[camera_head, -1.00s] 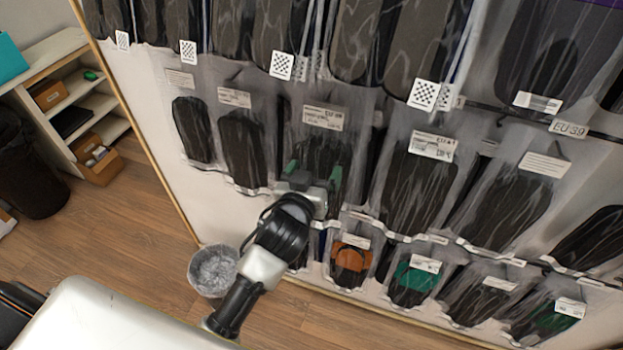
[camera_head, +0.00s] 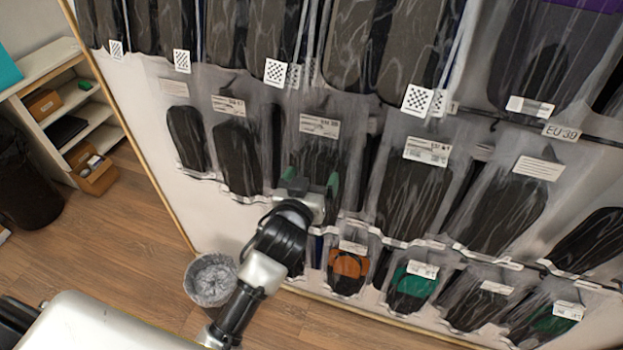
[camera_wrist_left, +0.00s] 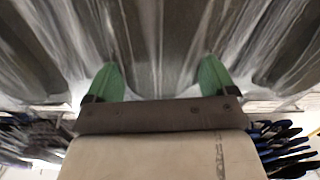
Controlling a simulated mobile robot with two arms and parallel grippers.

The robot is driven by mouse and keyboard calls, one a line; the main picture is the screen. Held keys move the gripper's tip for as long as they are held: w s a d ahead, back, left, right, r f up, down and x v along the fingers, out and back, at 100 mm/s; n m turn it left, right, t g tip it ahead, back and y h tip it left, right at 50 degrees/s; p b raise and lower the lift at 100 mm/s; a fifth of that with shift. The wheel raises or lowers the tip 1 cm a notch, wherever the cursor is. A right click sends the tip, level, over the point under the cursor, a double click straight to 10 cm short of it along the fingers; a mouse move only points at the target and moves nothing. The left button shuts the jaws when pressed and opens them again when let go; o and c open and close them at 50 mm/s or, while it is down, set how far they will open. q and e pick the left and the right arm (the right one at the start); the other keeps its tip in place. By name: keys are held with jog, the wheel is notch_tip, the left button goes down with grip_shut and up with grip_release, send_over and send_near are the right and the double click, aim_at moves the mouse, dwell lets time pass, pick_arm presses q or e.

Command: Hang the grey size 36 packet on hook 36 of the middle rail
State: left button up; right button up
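My left gripper (camera_head: 311,188) is in front of a clear packet (camera_head: 319,150) with a dark insole in the middle row. Its two green fingers stand apart. The left wrist view shows them spread (camera_wrist_left: 158,80), with the clear film and dark insole just beyond. I cannot tell whether they touch the film. The packet's printed label is too blurred to read surely, and its lower part is hidden behind the gripper. I cannot pick out the grey size 36 packet or hook 36. A rail tag (camera_head: 563,131) reads EU 39. My right gripper is not in view.
Packets crowd the wall panel on both sides; a large-size row hangs above. Below hang packets with orange (camera_head: 348,268) and green (camera_head: 413,287) insoles. A lined wastebasket (camera_head: 212,281) stands on the floor. A shelf (camera_head: 98,103) and dark bin (camera_head: 25,180) are at left.

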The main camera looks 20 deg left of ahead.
pick_arm(q)
jog(key=shift+o, duration=1)
jog(key=s+r+b, duration=0.1)
jog(key=s+b, duration=0.1)
jog(key=s, duration=0.9)
jog(key=s+f+m+g+h, duration=0.15)
jog(key=f+g, duration=0.25)
jog(key=f, duration=1.3)
jog(key=s+f+m+g+y, duration=0.1)
jog(key=s+f+m+g, duration=0.2)
jog(key=f, duration=1.4)
jog(key=s+a+f+g, duration=0.3)
jog(key=s+f, duration=0.4)
jog(key=s, duration=0.2)
jog(key=s+a+f+g, duration=0.2)
jog(key=s+f+g, duration=0.1)
jog(key=s+f, duration=0.4)
jog(key=s+a+f+g, duration=0.2)
jog(key=s+f, duration=0.5)
jog(key=s, duration=0.5)
jog(key=shift+s+a+f+n+g, duration=0.15)
jog(key=shift+s+a+n+g, duration=0.25)
jog(key=shift+a, duration=0.45)
